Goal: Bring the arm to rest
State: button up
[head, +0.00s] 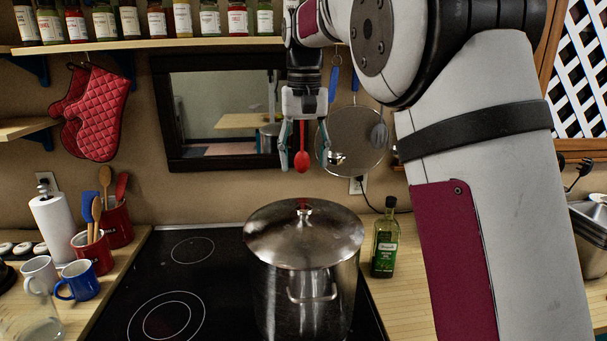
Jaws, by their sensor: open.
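My gripper (303,163) hangs at the end of my arm, pointing down, in the upper middle of the head view. Its two fingers are spread apart. A red spoon-shaped utensil (301,160) shows between the fingers; it seems to hang on the wall behind, and I see no finger touching it. The gripper is above a large steel pot (303,300) with its lid (304,232) on, and clear of the lid knob. My arm comes in from the right and covers much of that side.
The pot stands on the black cooktop (165,270). An oil bottle (385,240) stands to its right. Mugs (78,281), a paper towel roll (55,230) and red utensil crocks (92,250) stand at left. A spice shelf (150,45) runs above. A round strainer (352,140) hangs behind the gripper.

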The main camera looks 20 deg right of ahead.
jog(key=s+r+t, duration=0.3)
jog(key=s, duration=1.1)
jog(key=s+f+n+t, duration=0.1)
jog(key=s+f, duration=0.4)
jog(key=s, duration=0.2)
jog(key=s+f+n+t+b, duration=0.1)
jog(key=s+f, duration=0.3)
jog(key=s, duration=0.4)
jog(key=shift+s+f+t, duration=0.3)
jog(key=shift+f, duration=0.1)
